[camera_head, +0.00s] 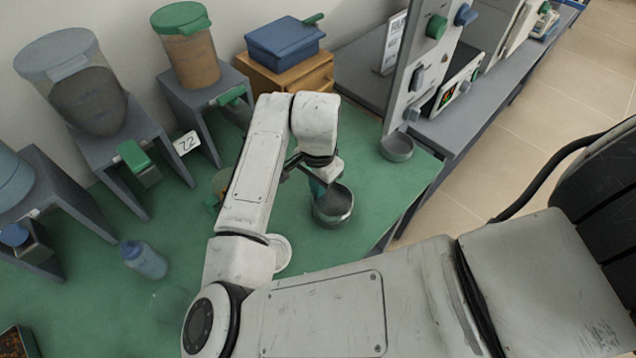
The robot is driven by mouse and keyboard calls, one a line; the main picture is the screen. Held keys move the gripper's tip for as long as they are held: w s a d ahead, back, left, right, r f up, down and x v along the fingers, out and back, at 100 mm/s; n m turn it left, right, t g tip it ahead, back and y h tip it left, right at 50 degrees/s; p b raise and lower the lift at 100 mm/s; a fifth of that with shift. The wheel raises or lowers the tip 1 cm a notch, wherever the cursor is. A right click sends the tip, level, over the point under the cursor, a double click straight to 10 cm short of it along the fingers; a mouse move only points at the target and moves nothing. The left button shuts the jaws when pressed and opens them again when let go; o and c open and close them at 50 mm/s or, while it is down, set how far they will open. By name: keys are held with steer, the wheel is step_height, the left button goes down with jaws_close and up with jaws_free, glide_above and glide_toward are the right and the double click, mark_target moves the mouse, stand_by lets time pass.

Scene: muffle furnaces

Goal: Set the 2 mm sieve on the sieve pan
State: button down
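A dark grey, round, open-topped vessel (334,215) stands on the green bench top. It may be the sieve or the pan; the view does not show which. My gripper (322,182) points down over its left rear rim. A small teal part shows between the gripper and the vessel. The fingers are small and partly covered by my wrist, so I cannot tell whether they are closed on the rim. A second, shallower grey round dish (397,148) sits behind and to the right, near the bench edge, beside the grey panel. No mesh or size marking is readable.
My arm crosses the middle and hides part of the bench, including most of a pale round item (281,250). Lidded bins (186,45) on grey stands and a blue box (284,42) on a wooden cabinet line the back.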

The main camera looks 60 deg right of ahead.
steer(key=shift+f, duration=0.1)
steer(key=c, duration=0.8)
jaws_free()
steer(key=shift+r+p, duration=3)
steer(key=shift+r, duration=0.55)
